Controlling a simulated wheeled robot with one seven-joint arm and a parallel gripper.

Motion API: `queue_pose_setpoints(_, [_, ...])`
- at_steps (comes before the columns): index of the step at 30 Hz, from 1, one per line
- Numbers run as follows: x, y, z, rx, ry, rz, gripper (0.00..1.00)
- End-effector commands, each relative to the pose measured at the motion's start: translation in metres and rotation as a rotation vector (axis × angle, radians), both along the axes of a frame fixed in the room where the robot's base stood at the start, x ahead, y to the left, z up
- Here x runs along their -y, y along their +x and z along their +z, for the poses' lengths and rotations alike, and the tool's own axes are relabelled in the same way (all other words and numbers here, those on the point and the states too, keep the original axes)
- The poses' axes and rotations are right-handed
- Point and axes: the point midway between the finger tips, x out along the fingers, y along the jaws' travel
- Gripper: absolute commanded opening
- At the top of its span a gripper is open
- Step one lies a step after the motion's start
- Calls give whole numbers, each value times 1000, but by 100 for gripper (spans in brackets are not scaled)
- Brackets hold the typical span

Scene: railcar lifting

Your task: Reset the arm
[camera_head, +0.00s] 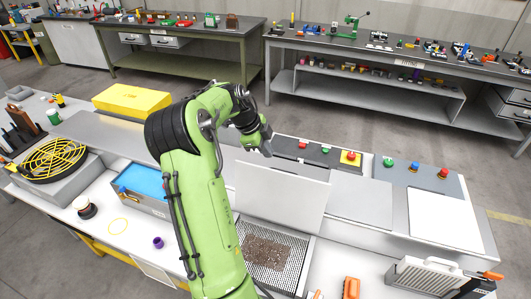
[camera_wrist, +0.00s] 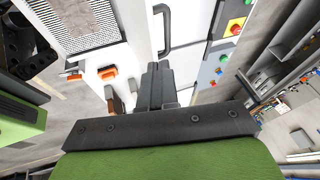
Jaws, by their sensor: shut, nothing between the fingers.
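My green arm (camera_head: 203,190) rises from the bottom of the head view and bends to the right over the workbench. My gripper (camera_head: 264,149) hangs at its end, in front of the button panel and above the bench. In the wrist view my gripper (camera_wrist: 156,72) points away from the camera with its dark fingers together and nothing between them. It appears apart from the bench and everything on it.
A perforated tray with brown bits (camera_head: 266,252) lies below, beside a raised pale panel (camera_head: 283,195). Red and green buttons (camera_head: 350,157) line the bench's back. A blue-topped bin (camera_head: 143,180), a yellow box (camera_head: 131,102) and a round yellow grille (camera_head: 50,160) are left. Grey floor lies behind.

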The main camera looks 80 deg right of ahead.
Motion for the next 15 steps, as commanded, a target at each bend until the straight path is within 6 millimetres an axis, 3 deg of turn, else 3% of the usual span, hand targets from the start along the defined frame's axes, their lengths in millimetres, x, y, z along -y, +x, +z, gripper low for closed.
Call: queue_pose_setpoints(15, [-4,4,4,6,4,20,0])
